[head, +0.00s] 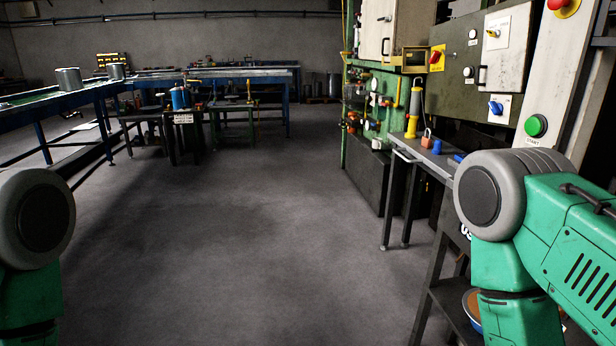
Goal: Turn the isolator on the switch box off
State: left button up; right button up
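A dark grey-green switch box (455,95) hangs on the right side of the head view. On its left edge is a red rotary handle on a yellow plate (437,58), which looks like the isolator; its exact setting is too small to tell. The box also carries a yellow knob on a white plate (492,33) and a blue knob on a white plate (496,107). Neither of my grippers shows; only green and grey links of my two arms are in view, at the lower left and right.
A grey post with a green START button (536,126) and a red button (560,4) stands at right. A narrow bench (430,158) holds a padlock (427,139) and a yellow-black torch-like tool (414,108). The middle floor (230,230) is clear. Workbenches (50,105) stand at left.

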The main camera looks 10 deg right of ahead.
aim_at(434, 58)
jog(key=i, duration=2)
jog(key=i+z, duration=0.2)
jog(key=i, duration=0.3)
jog(key=i+j+z, duration=0.2)
jog(key=i, duration=0.3)
jog(key=i+j+z, duration=0.2)
jog(key=i, duration=0.3)
jog(key=i+j+z, duration=0.2)
jog(key=i, duration=0.25)
jog(key=j, duration=0.1)
